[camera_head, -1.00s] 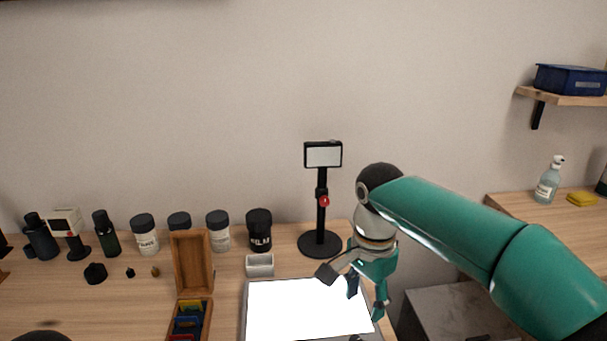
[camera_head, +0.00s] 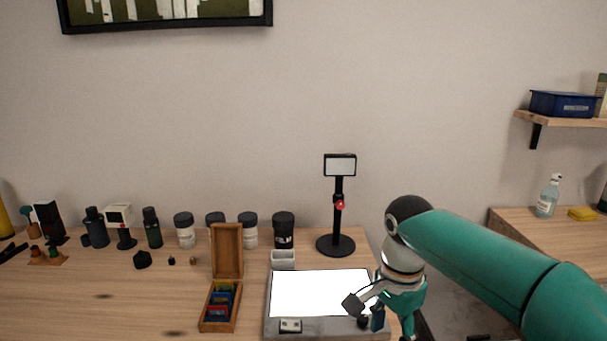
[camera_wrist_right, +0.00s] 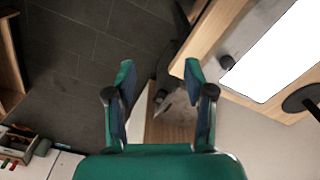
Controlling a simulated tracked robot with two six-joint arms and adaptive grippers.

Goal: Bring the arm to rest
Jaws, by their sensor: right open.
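My right arm comes in from the right in the head view, with its teal gripper (camera_head: 385,312) by the right edge of the light panel (camera_head: 318,292). In the right wrist view the two fingers of the right gripper (camera_wrist_right: 160,98) stand apart with nothing between them. Beyond them that view shows the dark tiled floor (camera_wrist_right: 75,45) and the table's edge. My left gripper is not in view.
A black stand with a small screen (camera_head: 339,165) rises behind the panel. An open wooden box (camera_head: 226,250) stands left of it. Several jars (camera_head: 185,230) and bottles line the back of the table (camera_head: 60,310). A side counter (camera_head: 520,222) stands at the right.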

